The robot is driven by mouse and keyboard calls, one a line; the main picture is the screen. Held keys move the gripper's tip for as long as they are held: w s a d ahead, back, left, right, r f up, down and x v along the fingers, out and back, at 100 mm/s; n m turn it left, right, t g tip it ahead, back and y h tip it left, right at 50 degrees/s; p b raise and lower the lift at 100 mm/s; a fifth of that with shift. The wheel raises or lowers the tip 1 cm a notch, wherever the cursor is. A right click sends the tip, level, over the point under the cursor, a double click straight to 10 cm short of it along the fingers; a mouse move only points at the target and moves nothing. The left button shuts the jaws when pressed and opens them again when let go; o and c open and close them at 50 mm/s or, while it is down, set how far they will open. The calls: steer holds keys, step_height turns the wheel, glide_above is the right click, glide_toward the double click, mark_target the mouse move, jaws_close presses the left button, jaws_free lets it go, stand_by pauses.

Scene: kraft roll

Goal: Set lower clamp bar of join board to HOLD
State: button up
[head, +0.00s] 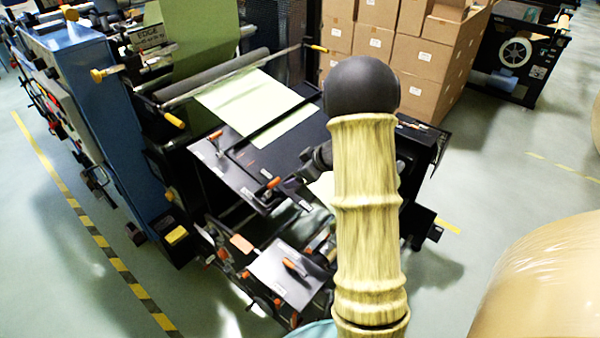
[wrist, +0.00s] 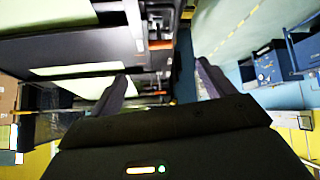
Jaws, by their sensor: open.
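The dark join board (head: 262,155) is on the machine left of my arm in the head view, with a pale green paper strip (head: 285,127) over it. Orange-tipped levers sit along its near side, one at the corner (head: 273,183) and one at the left (head: 216,135). I cannot tell for sure which belongs to the lower clamp bar, nor its setting. In the wrist view my gripper (wrist: 163,82) is open, its two dark fingers wide apart and empty. An orange-red handle (wrist: 160,45) shows beyond the fingers. My arm hides part of the board's right side.
A metal plate with an orange handle (head: 285,275) sits low in front of the board. A roller (head: 215,78) and blue machine frame (head: 100,110) stand left. Stacked cartons (head: 420,60) are behind, and a large brown roll (head: 545,290) is at right. Floor between is clear.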

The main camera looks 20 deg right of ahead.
steer(key=shift+r, duration=0.15)
steer(key=c, duration=0.5)
steer(key=shift+w+a+r+m+t+h, duration=0.2)
steer(key=shift+r+m+t+h, duration=0.2)
steer(key=shift+r+h, duration=0.15)
steer(key=c, duration=0.8)
steer(key=shift+s+a+r+m+t+h+b, duration=0.15)
steer(key=shift+s+r+m+t+h+b, duration=0.1)
steer(key=shift+r+m+h, duration=0.25)
steer(key=shift+s+a+r+m+t+h+b, duration=0.2)
steer(key=shift+r+m+h, duration=0.1)
steer(key=shift+r, duration=0.25)
jaws_close()
steer(key=s+a+m+g+h+b, duration=0.1)
steer(key=s+a+m+g, duration=0.2)
steer(key=s, duration=0.9)
steer(key=s+a+f+m+g+h+b, duration=0.1)
steer(key=s+a, duration=0.5)
steer(key=s, duration=0.6)
steer(key=shift+f+m+g, duration=0.3)
steer(key=shift+m+g, duration=0.6)
steer(key=shift+g, duration=0.25)
